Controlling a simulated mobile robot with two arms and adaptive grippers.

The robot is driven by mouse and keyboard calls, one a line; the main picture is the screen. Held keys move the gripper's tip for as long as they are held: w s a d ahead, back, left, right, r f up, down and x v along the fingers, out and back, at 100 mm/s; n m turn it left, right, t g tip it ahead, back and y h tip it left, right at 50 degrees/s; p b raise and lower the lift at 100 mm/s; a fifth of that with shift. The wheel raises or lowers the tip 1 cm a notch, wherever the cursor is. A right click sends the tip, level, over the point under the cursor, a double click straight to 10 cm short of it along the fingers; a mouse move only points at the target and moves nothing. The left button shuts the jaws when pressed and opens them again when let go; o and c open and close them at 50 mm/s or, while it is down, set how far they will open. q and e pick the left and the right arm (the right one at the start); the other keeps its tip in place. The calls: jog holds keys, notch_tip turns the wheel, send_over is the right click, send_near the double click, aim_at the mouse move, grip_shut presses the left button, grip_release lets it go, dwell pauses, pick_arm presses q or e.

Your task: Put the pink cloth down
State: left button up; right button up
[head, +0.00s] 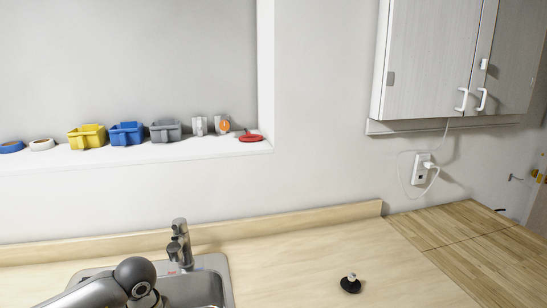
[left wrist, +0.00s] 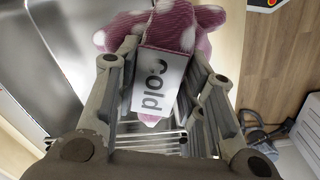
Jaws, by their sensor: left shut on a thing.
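The pink cloth (left wrist: 178,22) shows in the left wrist view, bunched at and beyond the fingertips of my left gripper (left wrist: 166,62). The gripper is shut on it, and a small pink part also shows lower down between the fingers. In the head view my left arm comes in at the lower left by the sink, but the cloth does not show there. My right gripper is not in view.
A steel sink (head: 228,283) with a faucet (head: 180,243) is set in the wooden counter (head: 290,265). A small black-based object (head: 350,284) stands on the counter to the right. Bins line the ledge (head: 190,152) behind. The counter between sink and black-based object is clear.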

pick_arm(q)
jog(key=shift+s+d+f+m, duration=0.1)
jog(key=shift+d+f+m, duration=0.15)
jog(key=shift+m, duration=0.15)
jog(key=shift+d+f+m+b, duration=0.15)
jog(key=shift+d+m+b, duration=0.05)
jog(key=shift+m+b, duration=0.25)
jog(key=s+m+b, duration=0.1)
jog(key=s+d+m+b, duration=0.1)
jog(key=m, duration=0.1)
jog(key=shift+d+f+m, duration=0.15)
jog(key=shift+d+m, duration=0.1)
jog(key=s+d+m+b, duration=0.1)
jog(key=s+m+b, duration=0.1)
jog(key=m, duration=0.1)
jog(key=s+m+b, duration=0.2)
jog(key=s+m, duration=0.1)
jog(key=s+d+f+m+b, duration=0.1)
jog(key=s+m, duration=0.1)
jog(key=m, duration=0.2)
jog(key=shift+s+d+g+b, duration=0.3)
jog(key=shift+s+b, duration=0.1)
jog(key=shift+s+m, duration=0.4)
jog(key=shift+m, duration=0.1)
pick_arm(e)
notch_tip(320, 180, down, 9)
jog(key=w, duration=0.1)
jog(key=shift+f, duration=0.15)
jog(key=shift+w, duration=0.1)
